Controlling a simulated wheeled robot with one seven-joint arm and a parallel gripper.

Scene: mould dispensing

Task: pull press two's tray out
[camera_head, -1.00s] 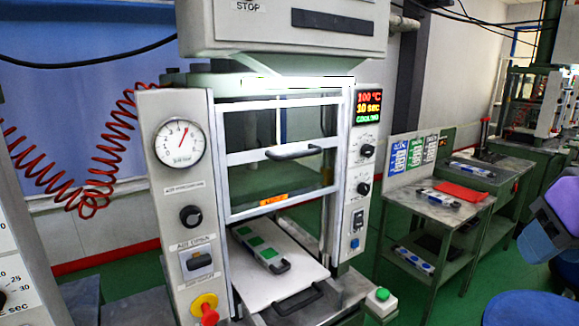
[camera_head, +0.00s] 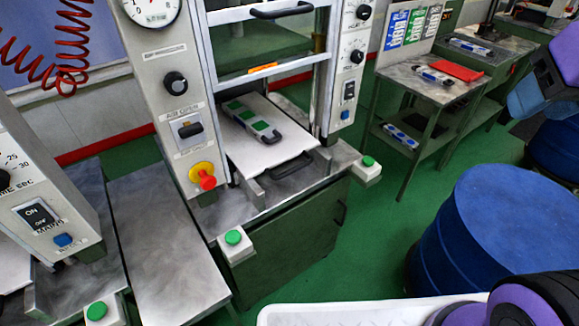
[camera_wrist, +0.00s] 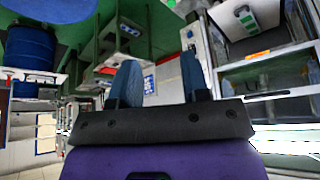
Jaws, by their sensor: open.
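The press in the middle of the head view holds a flat white tray (camera_head: 243,152) under its guard door (camera_head: 265,70). The tray has a black handle (camera_head: 290,166) at its front edge. A grey mould (camera_head: 248,118) with green squares lies on the tray. No label shows which press is number two. My gripper (camera_wrist: 160,78) is open and empty in the wrist view, its two blue fingers apart. It is well clear of the tray. The wrist view, turned over, shows the tray (camera_wrist: 262,20) at its upper right. The fingertips cannot be made out in the head view.
Green-button boxes (camera_head: 235,245) (camera_head: 367,170) flank the press front. A second press (camera_head: 40,200) stands at the left. A blue drum (camera_head: 515,225) stands at the right, and a side table (camera_head: 425,85) behind. Green floor (camera_head: 350,230) between press and drum is free.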

